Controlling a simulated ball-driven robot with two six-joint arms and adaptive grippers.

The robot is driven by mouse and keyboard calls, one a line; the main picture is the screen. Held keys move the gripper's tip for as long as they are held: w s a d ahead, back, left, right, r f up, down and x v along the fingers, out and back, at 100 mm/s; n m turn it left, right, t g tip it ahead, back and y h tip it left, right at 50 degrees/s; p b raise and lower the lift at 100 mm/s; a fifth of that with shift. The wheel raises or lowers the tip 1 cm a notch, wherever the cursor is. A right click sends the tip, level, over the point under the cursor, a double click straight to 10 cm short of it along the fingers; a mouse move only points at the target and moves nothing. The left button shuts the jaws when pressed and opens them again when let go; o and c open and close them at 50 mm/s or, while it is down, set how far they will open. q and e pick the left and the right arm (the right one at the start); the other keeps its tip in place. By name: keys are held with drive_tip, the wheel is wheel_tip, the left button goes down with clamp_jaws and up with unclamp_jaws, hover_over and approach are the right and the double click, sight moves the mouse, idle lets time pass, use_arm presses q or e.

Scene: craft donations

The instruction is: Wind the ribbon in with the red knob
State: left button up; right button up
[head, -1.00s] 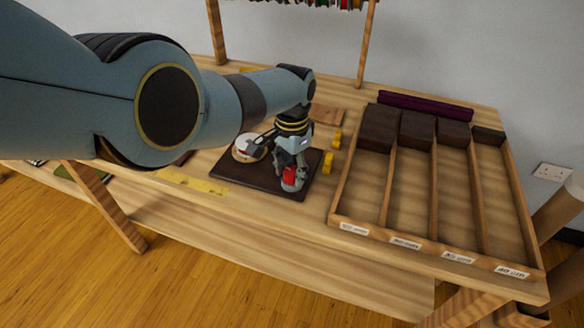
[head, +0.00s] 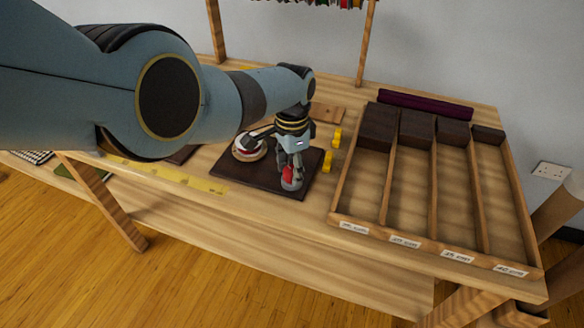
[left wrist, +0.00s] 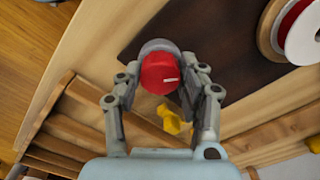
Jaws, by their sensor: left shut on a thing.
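The red knob (head: 288,172) sits near the front right corner of a dark board (head: 237,177). In the left wrist view the round red knob (left wrist: 160,74) has a short white mark and a grey base. My left gripper (head: 290,170) points down over the knob and is shut on it, with one finger on each side. My right gripper is out of view.
Two small yellow pieces (head: 328,161) stand right of the board. A wooden tray (head: 384,236) with labelled compartments and dark blocks fills the right side. A yellow strip (head: 190,181) lies along the front edge. A purple roll (head: 424,105) lies behind the tray.

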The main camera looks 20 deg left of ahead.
use_arm(q)
drive_tip(key=o, duration=1.2)
drive_tip(key=shift+r, duration=0.15)
wheel_tip(320, 180, up, 12)
drive_tip(key=shift+f, duration=0.1)
